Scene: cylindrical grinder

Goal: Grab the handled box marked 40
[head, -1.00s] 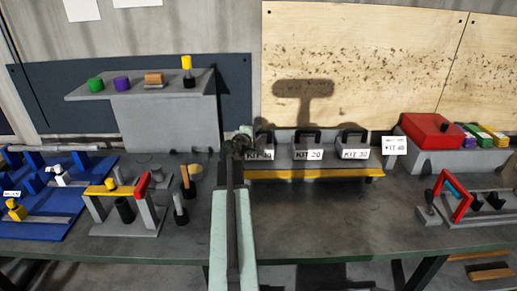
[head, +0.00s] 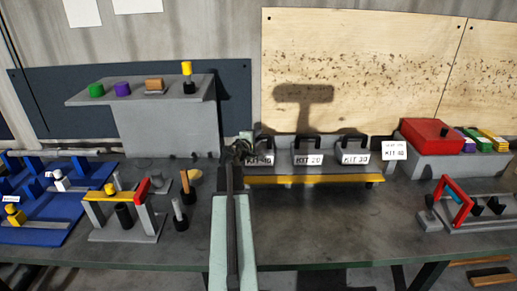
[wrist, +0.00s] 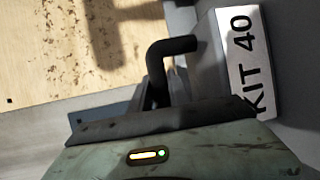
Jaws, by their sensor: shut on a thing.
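The grey box marked KIT 40 (head: 262,160) stands at the left end of a row of handled boxes in the head view, partly hidden by my arm. In the wrist view the box (wrist: 207,50) fills the upper right, with its white label turned sideways. Its dark handle (wrist: 168,52) runs down to the dark jaws of my gripper (wrist: 155,105). My gripper (head: 243,148) is shut on the handle. The fingertips are mostly hidden in both views. I cannot tell whether the box is lifted.
Boxes marked KIT 20 (head: 308,160) and KIT 30 (head: 355,158) stand to the right on a yellow-edged rack (head: 315,179). A sign reading KIT 40 (head: 394,150) stands by a grey stand with a red block (head: 428,134). Fixtures occupy the left bench; bare bench (head: 330,220) lies in front.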

